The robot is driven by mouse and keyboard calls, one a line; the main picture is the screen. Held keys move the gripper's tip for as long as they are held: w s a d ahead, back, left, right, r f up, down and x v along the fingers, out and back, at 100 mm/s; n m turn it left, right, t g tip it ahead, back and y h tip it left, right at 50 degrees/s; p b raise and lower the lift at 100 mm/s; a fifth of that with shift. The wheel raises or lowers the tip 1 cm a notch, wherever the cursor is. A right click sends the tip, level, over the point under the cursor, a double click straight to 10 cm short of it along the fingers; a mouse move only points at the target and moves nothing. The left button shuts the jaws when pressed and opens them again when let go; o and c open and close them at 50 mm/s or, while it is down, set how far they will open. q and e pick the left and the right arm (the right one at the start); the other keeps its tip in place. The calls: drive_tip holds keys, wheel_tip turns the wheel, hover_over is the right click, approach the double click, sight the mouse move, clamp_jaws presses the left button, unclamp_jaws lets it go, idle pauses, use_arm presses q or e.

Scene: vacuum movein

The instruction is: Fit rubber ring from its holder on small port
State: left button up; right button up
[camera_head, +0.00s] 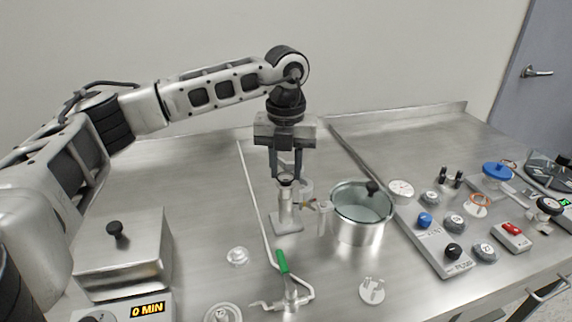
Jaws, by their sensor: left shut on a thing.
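My left gripper (286,178) points straight down and is shut on a small pale piece at the top of an upright metal post (286,212). The piece is mostly hidden between the fingers, and I cannot tell if it is the rubber ring. The post stands on a square base. A small side fitting (323,208), which may be the small port, sticks out left of the steel pot (362,228) with the glass lid. An orange ring (478,199) lies on a pale piece at the right. My right gripper is out of view.
A green-handled valve (282,262) with piping stands in front of the post. A metal box with a black knob (120,262) is at the left. Clear discs (237,257) lie near the front. Gauges and a knobbed control box (437,246) crowd the right. The back left is clear.

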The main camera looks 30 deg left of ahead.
use_arm(q)
drive_tip(key=shift+f+b, duration=0.35)
drive_tip(key=shift+f, duration=0.25)
idle(0.9)
drive_tip(key=o, duration=0.9)
drive_tip(key=shift+s, duration=0.1)
drive_tip(key=shift+o, duration=0.2)
wheel_tip(320, 180, up, 16)
drive_tip(key=shift+a, duration=0.15)
